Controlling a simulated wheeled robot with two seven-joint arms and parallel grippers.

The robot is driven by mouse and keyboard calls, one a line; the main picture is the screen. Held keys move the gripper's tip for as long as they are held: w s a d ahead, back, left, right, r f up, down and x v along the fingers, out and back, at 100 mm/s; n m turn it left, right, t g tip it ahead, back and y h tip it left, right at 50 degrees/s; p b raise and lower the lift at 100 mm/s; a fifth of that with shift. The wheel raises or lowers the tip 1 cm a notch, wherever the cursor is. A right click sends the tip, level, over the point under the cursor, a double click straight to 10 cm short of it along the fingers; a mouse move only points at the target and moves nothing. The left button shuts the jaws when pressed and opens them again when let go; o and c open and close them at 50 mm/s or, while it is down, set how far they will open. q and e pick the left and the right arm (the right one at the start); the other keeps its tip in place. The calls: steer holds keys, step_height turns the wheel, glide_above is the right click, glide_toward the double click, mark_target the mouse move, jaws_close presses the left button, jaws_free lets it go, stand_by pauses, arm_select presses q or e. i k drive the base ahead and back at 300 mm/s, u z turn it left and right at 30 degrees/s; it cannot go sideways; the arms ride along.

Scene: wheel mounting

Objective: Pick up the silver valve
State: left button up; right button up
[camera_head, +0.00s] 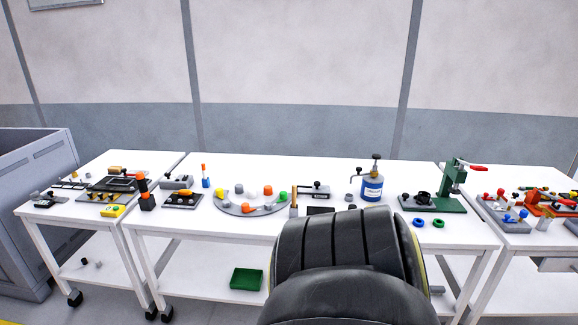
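I cannot single out a silver valve for sure. Small grey pieces show on the middle table, one (348,197) left of the blue canister and one (239,188) on a round grey holder (232,208) with coloured pieces. They are too small to tell apart. A large black ribbed object (340,235), like a tyre, fills the bottom middle and hides part of the middle table's front edge. Neither of my grippers is in view.
White tables (160,218) stand side by side, crowded with small tools. A blue canister (372,188) and a green press (440,203) stand on the middle one. A green tray (247,279) lies on the lower shelf. A grey bin (30,200) stands at left.

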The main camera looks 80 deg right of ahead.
mark_target(544, 222)
steer(key=z, duration=3.95)
steer(key=i, duration=0.55)
steer(key=z, duration=0.4)
